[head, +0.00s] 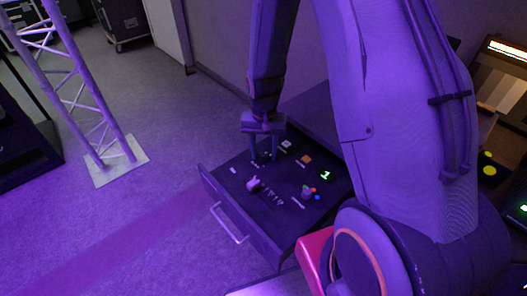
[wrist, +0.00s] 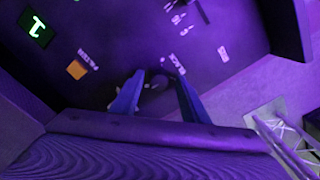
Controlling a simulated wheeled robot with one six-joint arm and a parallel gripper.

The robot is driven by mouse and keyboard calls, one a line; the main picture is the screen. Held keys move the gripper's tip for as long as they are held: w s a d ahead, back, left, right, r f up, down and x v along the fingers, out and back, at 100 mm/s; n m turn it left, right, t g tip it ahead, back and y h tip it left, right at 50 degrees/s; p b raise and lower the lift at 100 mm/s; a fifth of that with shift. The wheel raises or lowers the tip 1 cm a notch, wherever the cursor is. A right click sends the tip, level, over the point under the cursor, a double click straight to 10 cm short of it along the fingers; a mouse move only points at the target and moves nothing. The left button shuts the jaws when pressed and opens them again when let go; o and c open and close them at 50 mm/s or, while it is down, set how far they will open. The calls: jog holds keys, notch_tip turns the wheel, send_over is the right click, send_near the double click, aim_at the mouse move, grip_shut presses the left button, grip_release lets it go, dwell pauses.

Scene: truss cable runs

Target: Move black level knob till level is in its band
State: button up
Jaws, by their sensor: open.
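My gripper (head: 264,150) points down over the far side of the dark panel in the open drawer (head: 231,212). In the wrist view its two blue fingers (wrist: 157,98) are apart. A dark, rounded shape, perhaps the black level knob (wrist: 157,82), shows between them; its outline is dim and I cannot tell if the fingers touch it. A green lit display (head: 325,175) reads 1; it also shows in the wrist view (wrist: 36,28). I cannot make out a level band.
The panel also bears an orange square (head: 306,158), a pale lump (head: 253,184), several small pale pieces and coloured buttons (head: 313,191). A truss tower (head: 85,85) stands on the floor at left. The floor between tower and drawer is clear.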

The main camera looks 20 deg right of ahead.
aim_at(264, 154)
jog(key=shift+f, duration=0.15)
jog(key=shift+c, duration=0.2)
grip_shut()
jog(key=shift+s+n+p, duration=0.1)
jog(key=shift+n+p, duration=0.5)
jog(key=shift+n, duration=1.6)
jog(key=shift+o, duration=0.2)
grip_release()
jog(key=shift+r+b, duration=0.5)
jog(key=shift+r, duration=3.45)
